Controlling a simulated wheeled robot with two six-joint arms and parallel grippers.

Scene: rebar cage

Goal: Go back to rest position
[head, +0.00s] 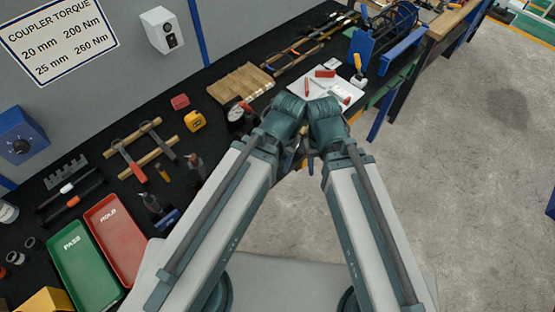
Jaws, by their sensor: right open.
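My two arms reach up from the bottom of the head view, and their teal elbow joints come close together near the middle. My right gripper (303,153) shows only in small part, in the gap below the joints. It is open, with nothing seen between its fingers. My left gripper is hidden behind my own arm.
The black bench runs along the grey wall at left. Concrete floor (450,170) at right is clear.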

